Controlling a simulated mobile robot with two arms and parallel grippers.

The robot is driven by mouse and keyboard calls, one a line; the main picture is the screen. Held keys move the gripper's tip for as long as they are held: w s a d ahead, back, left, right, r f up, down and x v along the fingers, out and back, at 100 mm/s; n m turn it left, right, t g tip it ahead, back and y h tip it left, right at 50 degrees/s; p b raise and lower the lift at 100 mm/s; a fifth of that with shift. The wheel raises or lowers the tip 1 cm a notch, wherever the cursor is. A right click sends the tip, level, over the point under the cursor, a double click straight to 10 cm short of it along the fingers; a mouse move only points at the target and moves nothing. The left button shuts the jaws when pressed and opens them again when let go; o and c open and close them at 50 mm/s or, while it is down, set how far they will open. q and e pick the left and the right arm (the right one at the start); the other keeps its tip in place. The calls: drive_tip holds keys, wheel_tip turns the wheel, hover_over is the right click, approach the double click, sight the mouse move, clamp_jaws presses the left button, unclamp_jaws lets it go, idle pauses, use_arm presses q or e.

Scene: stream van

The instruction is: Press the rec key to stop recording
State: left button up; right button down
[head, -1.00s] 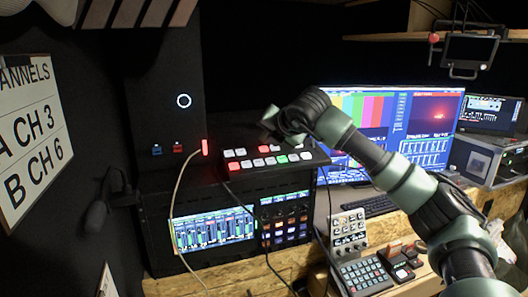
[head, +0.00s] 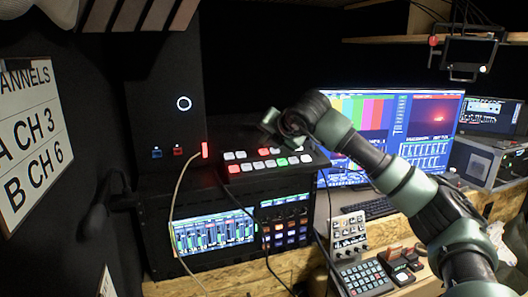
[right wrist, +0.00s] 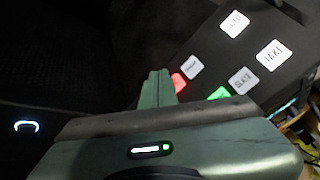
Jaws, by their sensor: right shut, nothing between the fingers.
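A dark key panel (head: 315,160) sits on top of the equipment rack, with rows of white, red and green lit keys. My right gripper (head: 268,127) is over the panel's back edge in the head view. In the right wrist view its fingers (right wrist: 158,88) are shut and empty. A red key (right wrist: 179,82) shows right beside the fingertips, partly hidden by them. A green key (right wrist: 218,93) is partly hidden by the gripper body. Key labels are too blurred for me to tell which is rec. I cannot tell whether the fingers touch a key. My left gripper is not in view.
A black tower (head: 163,100) with a glowing ring stands left of the panel. A cable (head: 181,205) hangs in front of the rack. A monitor (head: 395,120) is behind my right arm. A keypad (head: 364,277) and knob box (head: 348,234) are on the wooden desk.

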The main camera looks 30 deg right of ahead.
drive_tip(key=shift+f, duration=0.15)
idle(0.8)
drive_tip(key=shift+w+f+b, duration=0.1)
drive_tip(key=shift+f+b, duration=0.2)
drive_tip(key=shift+b, duration=0.35)
drive_tip(key=shift+w+f+b, duration=0.1)
drive_tip(key=shift+f+b, duration=0.3)
drive_tip(key=shift+b, duration=0.05)
idle(0.4)
drive_tip(key=shift+r, duration=0.1)
drive_tip(key=shift+s+r, duration=0.2)
drive_tip(key=shift+r, duration=0.55)
drive_tip(key=shift+p, duration=0.3)
drive_tip(key=r+p, duration=0.1)
drive_tip(key=r, duration=0.1)
drive_tip(key=s+r+p, duration=0.1)
drive_tip(key=r, duration=0.1)
drive_tip(key=shift+s+a+r, duration=0.1)
drive_tip(key=shift+a+r, duration=0.1)
drive_tip(key=shift+r, duration=0.2)
